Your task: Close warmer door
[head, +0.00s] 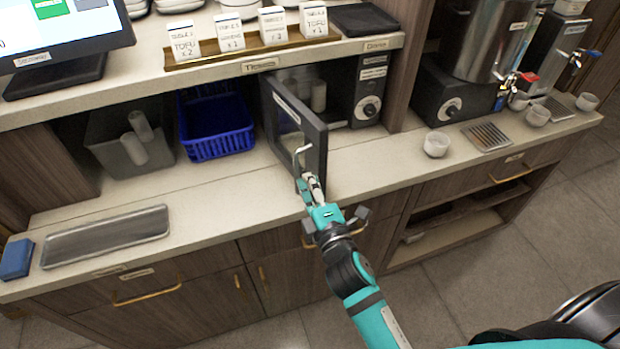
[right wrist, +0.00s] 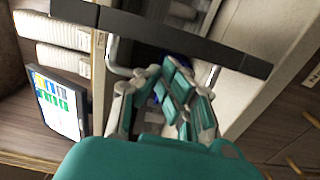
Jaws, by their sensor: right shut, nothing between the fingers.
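The warmer door (head: 296,128) stands open, swung out from the warmer (head: 368,92) over the counter. It has a dark frame, a glass pane and a metal handle (head: 300,152) on its left-facing side. White rolls show inside the warmer behind the door. My right gripper (head: 310,180) is shut and empty, close to the door's lower outer edge beside the handle. In the right wrist view the fingers (right wrist: 178,98) lie near the dark door frame (right wrist: 160,32) and the handle (right wrist: 118,65). I cannot tell whether they touch the door. My left gripper is not in view.
A blue basket (head: 215,128) and a grey bin (head: 128,140) sit left of the door under the shelf. A metal tray (head: 105,238) and a blue block (head: 17,259) lie at the counter's left. A white cup (head: 436,144) stands right of the warmer.

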